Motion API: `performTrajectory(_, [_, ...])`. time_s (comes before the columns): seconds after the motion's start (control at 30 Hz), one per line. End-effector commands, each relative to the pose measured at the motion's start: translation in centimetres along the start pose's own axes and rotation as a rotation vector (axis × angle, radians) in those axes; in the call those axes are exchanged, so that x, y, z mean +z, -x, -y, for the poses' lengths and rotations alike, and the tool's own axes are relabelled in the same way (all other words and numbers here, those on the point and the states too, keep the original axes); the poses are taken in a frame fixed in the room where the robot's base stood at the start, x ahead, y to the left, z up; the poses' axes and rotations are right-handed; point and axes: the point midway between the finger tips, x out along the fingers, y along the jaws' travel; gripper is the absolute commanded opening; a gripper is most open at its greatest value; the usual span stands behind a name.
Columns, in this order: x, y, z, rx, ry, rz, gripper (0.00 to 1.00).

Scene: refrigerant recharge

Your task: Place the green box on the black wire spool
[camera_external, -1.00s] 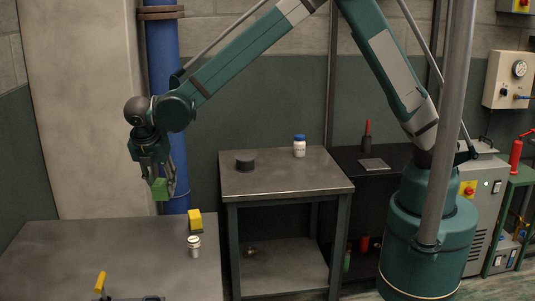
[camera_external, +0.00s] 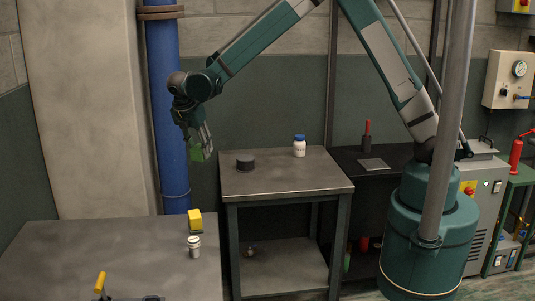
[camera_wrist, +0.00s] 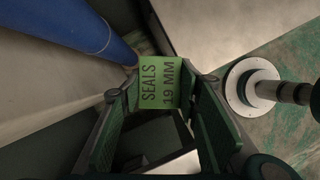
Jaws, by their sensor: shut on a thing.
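My gripper (camera_external: 199,146) is shut on the green box (camera_external: 200,153) and holds it in the air, tilted, to the left of the middle table. In the wrist view the green box (camera_wrist: 160,83) sits between the fingertips of my gripper (camera_wrist: 160,100), with the print "SEALS 19 MM" facing the camera. The black wire spool (camera_external: 245,163) appears as a short dark cylinder on the left part of the middle table's top. The gripper is apart from the spool, to its left and slightly higher in the picture.
The middle table (camera_external: 285,180) also bears a white bottle with a blue cap (camera_external: 299,146). The left table (camera_external: 110,255) holds a yellow block (camera_external: 195,220), a small can (camera_external: 194,246) and a yellow-handled tool (camera_external: 100,282). A blue pipe (camera_external: 168,110) stands behind the gripper.

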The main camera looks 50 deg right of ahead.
Motion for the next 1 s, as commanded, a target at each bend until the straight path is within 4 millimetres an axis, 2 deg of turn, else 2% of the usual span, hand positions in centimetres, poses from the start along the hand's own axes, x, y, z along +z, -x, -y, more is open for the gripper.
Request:
performTrajectory(0.03, [1.7, -0.5, 0.2, -0.007, -0.017, 0.0, 0.21])
performTrajectory(0.1, [3.6, -1.2, 0.5, -0.015, -0.037, 0.0, 0.21])
performTrajectory(0.37, [10.7, -3.8, 1.9, -0.046, -0.11, 0.0, 0.21])
performTrajectory(0.7, [19.5, -6.9, 4.8, -0.085, -0.204, 0.0, 0.21])
performTrajectory(0.9, [23.3, -8.3, 6.3, -0.102, -0.245, 0.0, 0.21])
performTrajectory(1.0, [24.4, -8.7, 6.8, -0.107, -0.257, 0.0, 0.21])
